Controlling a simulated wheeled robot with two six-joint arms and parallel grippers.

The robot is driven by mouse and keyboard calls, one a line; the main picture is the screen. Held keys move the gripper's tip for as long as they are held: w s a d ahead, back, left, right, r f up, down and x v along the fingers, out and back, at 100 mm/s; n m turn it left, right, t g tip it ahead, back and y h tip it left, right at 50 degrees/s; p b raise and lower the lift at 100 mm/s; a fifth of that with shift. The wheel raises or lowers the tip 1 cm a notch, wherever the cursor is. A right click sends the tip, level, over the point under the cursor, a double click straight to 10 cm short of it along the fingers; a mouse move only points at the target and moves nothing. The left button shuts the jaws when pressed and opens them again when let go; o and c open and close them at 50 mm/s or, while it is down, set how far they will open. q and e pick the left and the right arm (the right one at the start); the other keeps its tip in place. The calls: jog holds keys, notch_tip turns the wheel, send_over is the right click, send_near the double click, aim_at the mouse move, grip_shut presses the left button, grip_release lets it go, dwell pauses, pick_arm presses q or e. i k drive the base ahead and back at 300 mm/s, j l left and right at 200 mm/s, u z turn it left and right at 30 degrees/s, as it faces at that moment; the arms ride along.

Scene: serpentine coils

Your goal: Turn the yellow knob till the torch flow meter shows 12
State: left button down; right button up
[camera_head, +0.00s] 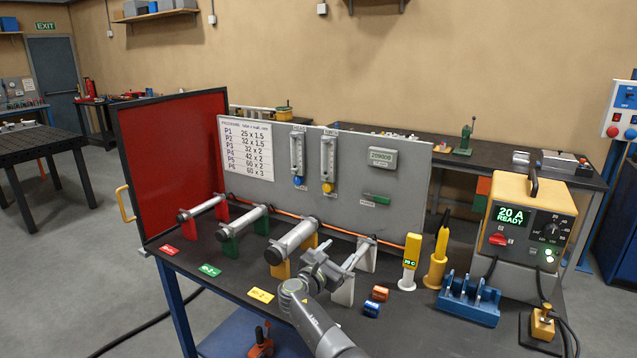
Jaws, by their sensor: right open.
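The yellow knob (328,187) sits at the foot of the right-hand flow meter (328,158) on the grey panel. This meter is a clear upright tube; its reading and its label are too small to make out. My right gripper (318,252) is open and empty, in front of the panel and well below the knob, near the front tubes. My arm comes up from the bottom edge. My left gripper is not in view.
A second flow meter (297,152) with a blue knob (298,181) stands just left. Several metal tubes on coloured stands line the bench in front of the panel. A red screen (172,160) closes the left side. A yellow power unit (522,235) stands right.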

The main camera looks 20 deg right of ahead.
aim_at(328, 187)
jog(key=i+l, duration=0.1)
jog(key=i, duration=0.95)
jog(key=i+l, duration=0.1)
jog(key=l, duration=0.25)
jog(key=i+l, duration=0.1)
jog(key=l, duration=0.25)
jog(key=i+l, duration=0.15)
jog(key=l, duration=0.2)
